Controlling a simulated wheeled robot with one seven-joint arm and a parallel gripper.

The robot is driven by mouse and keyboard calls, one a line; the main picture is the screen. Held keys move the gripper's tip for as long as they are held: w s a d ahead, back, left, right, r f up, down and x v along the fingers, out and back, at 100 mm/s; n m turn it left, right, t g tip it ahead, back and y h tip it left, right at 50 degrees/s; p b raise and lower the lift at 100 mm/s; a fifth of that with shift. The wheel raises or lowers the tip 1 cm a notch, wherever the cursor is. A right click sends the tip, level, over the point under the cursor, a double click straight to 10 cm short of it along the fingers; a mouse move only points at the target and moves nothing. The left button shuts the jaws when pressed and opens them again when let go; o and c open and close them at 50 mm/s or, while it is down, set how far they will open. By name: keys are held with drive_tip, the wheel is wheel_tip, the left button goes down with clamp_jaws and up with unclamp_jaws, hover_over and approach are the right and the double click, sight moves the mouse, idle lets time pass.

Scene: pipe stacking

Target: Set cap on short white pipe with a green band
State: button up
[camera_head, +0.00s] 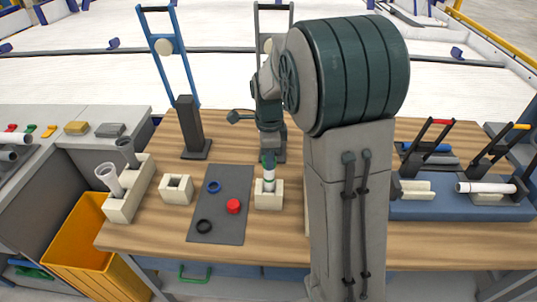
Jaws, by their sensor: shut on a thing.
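The short white pipe (269,175) stands upright at a cream block holder (268,201) near the table's middle. A dark green band (268,185) shows low on it, just above the block. My gripper (268,161) points down at the pipe's top and appears shut around its upper end. The fingertips are small and partly merge with the pipe, so the exact grip is hard to see. A small round red piece, which looks like a cap (233,206), lies on the dark grey mat (229,232), left of the block and apart from my gripper.
A blue ring (214,187) and black ring (204,227) lie on the mat. Clamps on a blue base (420,210) stand right. My arm hides the table right of centre.

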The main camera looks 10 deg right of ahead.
idle(0.3)
drive_tip(key=o, duration=1.5)
drive_tip(key=shift+r+p, duration=2.75)
drive_tip(key=shift+r, duration=0.7)
